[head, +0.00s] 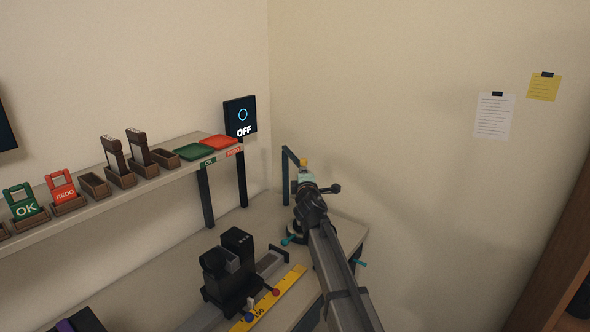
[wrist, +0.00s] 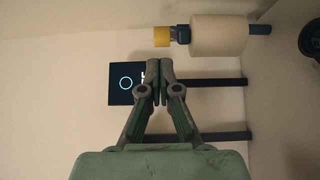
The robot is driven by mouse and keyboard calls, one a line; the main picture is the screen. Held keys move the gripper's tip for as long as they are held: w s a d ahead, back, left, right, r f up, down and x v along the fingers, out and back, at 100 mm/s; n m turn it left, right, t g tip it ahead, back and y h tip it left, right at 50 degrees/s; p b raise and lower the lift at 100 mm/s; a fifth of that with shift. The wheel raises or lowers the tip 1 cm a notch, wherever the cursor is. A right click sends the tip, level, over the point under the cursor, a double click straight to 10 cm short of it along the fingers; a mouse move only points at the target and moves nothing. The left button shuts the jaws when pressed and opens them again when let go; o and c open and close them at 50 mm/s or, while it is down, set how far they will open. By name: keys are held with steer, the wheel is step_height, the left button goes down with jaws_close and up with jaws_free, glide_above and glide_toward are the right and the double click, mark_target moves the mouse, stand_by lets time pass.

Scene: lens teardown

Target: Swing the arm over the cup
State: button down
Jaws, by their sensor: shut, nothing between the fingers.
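My gripper (wrist: 153,68) is shut and empty in the wrist view, its two fingertips together. A cream cylinder (wrist: 218,36) with a dark collar and a yellow cap (wrist: 162,37) lies just beyond and above the fingertips in that picture, apart from them. A dark rod sticks out of its other end. In the head view the yellow cap (head: 303,162) shows over my wrist, beside a dark upright frame (head: 286,176). A dark round part (wrist: 311,38) at the wrist view's right edge may be the cup; only part shows. My arm hides most of this fixture in the head view.
A dark round base with teal handles (head: 287,241) stands by my arm. A black device (head: 229,265) and a yellow ruler (head: 275,300) are left of it. A shelf (head: 100,203) holds tags and trays; an OFF screen (head: 240,118) stands at its end. Walls close the corner.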

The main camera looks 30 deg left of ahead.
steer(key=shift+s+d, duration=0.2)
steer(key=shift+d, duration=0.65)
steer(key=shift+s+d, duration=0.2)
steer(key=shift+d, duration=0.65)
